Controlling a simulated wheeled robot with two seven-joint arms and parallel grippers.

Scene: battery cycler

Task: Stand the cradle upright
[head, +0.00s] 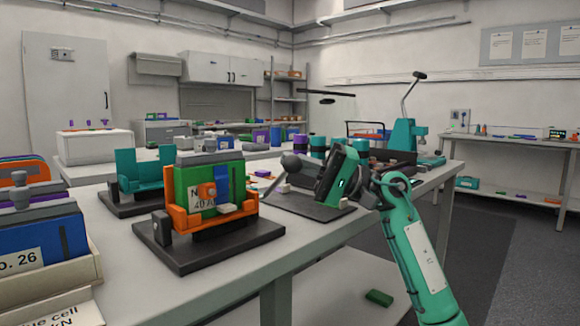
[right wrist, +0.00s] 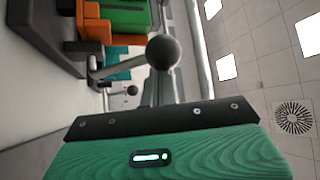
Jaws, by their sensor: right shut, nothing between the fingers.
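The orange cradle (head: 175,218) sits on a dark base plate (head: 210,250) at the front of the table and carries a green cell (head: 190,185) with a blue strip. The cell looks roughly upright; I cannot judge a small tilt. The cradle also shows in the right wrist view (right wrist: 95,27). My left gripper is out of view.
An empty teal cradle (head: 140,168) stands behind on the left. A dark plate (head: 308,204) lies below my right gripper. A bin with a blue cell (head: 40,245) stands at the near left. The table's front edge has free room.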

